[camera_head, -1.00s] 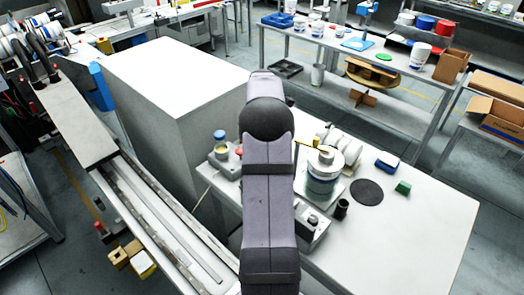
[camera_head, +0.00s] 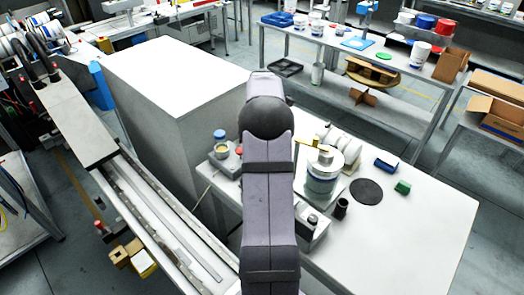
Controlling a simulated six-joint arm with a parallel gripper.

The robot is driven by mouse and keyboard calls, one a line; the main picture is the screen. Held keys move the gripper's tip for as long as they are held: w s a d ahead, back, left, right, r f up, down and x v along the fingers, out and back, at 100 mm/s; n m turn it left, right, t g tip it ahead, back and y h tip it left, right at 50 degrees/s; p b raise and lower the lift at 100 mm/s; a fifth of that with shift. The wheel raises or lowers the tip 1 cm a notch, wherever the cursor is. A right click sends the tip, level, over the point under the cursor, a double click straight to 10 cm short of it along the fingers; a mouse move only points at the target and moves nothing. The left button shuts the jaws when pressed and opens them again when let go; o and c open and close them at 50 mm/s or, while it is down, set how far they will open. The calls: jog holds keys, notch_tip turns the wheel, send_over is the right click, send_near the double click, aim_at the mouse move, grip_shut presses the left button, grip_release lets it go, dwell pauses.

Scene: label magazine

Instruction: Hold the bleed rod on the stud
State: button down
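My arm's grey links (camera_head: 268,200) fill the middle of the view and hide my gripper. A white canister with a blue-grey band (camera_head: 322,182) stands upright on the white table, just right of my arm. A metal cap or fitting (camera_head: 326,156) is on its top. A thin yellow, brass-like bar (camera_head: 309,143), possibly the bleed rod, shows between my arm and the canister's top. Its left end is hidden by my arm. I cannot make out the stud, or whether the bar touches it.
A dark round pad (camera_head: 366,191), a blue block (camera_head: 386,166) and a green block (camera_head: 402,187) lie right of the canister. A small black cup (camera_head: 341,208) and a grey box with a knob (camera_head: 312,225) stand in front. The table's right front is clear.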

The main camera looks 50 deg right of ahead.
jog(key=shift+f, duration=0.4)
dwell(0.6)
jog(key=shift+a, duration=0.1)
